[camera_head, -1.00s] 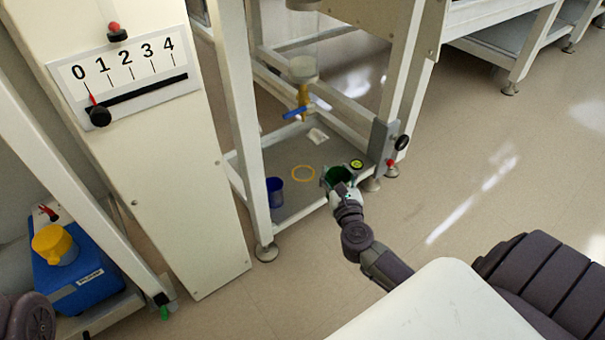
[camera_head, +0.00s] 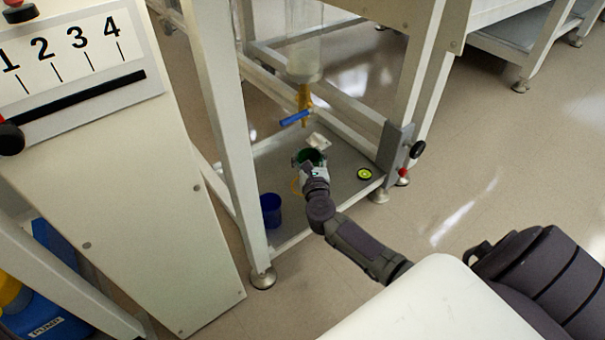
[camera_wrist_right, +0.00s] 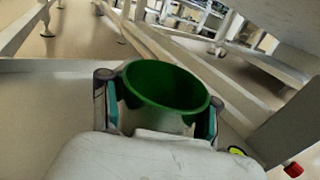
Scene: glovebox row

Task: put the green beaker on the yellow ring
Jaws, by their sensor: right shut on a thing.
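The green beaker (camera_head: 309,155) is upright between the fingers of my right gripper (camera_head: 312,165), above the grey lower shelf of the frame. In the right wrist view the beaker (camera_wrist_right: 165,86) shows its open rim, with a finger of the right gripper (camera_wrist_right: 157,112) on each side. The yellow ring (camera_head: 295,184) lies on the shelf, mostly hidden behind my right gripper; only its left edge shows. I cannot tell whether the beaker touches the shelf. My left gripper is not in view.
A blue cup (camera_head: 271,210) stands left of the ring. A yellow tap with a blue handle (camera_head: 295,118) hangs under a clear vessel (camera_head: 304,62) above the shelf. A yellow-green disc (camera_head: 364,174) lies at right. The frame's white legs (camera_head: 226,130) flank the shelf.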

